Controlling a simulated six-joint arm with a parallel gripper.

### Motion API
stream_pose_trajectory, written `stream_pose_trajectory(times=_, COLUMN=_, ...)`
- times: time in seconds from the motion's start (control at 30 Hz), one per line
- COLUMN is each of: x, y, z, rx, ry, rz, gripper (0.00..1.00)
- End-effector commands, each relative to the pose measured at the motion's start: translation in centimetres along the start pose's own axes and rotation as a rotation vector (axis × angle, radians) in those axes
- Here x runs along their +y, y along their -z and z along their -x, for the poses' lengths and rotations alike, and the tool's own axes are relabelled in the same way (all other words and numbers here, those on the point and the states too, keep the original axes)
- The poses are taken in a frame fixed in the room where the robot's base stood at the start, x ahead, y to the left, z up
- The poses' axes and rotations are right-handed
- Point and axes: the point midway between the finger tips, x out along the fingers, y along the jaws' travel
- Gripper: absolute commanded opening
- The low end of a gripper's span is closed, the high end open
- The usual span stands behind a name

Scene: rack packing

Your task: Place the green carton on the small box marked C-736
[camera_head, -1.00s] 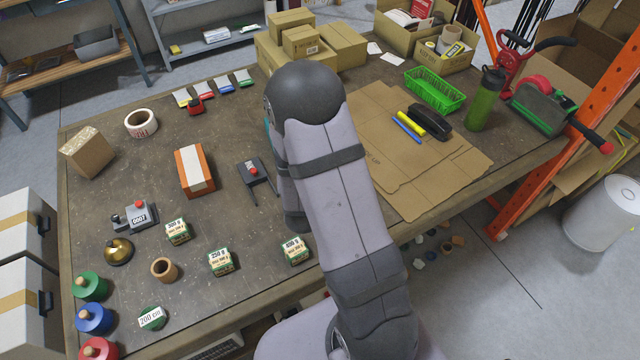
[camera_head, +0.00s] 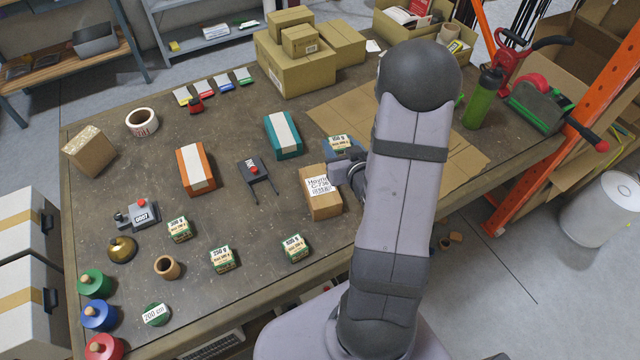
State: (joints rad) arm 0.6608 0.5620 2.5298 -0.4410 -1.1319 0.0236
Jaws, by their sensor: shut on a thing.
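The green carton (camera_head: 341,140) with a white-and-yellow label shows at the far side of my gripper (camera_head: 343,152). My gripper is shut on it, its fingers mostly hidden by the carton and its own wrist. The small cardboard box marked C-736 (camera_head: 322,206) lies on the table just left of my arm, label up. The carton appears beyond the box's far right end in the picture. Its height above the table, and whether it touches anything, I cannot tell.
Similar green cartons stand at the front (camera_head: 180,229), (camera_head: 222,259), (camera_head: 295,247). A teal box (camera_head: 283,135) and an orange box (camera_head: 195,170) flank a dark stand (camera_head: 257,174). Stacked cardboard boxes (camera_head: 300,70) stand behind. Flat cardboard (camera_head: 460,165) lies right, partly behind my arm.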

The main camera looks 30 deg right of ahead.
Motion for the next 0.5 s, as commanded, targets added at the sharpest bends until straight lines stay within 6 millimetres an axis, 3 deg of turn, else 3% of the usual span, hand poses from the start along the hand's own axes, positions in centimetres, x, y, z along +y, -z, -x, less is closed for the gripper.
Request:
stream_pose_trajectory(times=0.2, x=-4.1, y=-0.7, z=0.5, rx=0.001, ry=0.161, rz=0.067, gripper=0.16)
stream_pose_trajectory(times=0.5, x=-5.3, y=-1.0, z=0.6, rx=0.002, ry=0.213, rz=0.088, gripper=0.16)
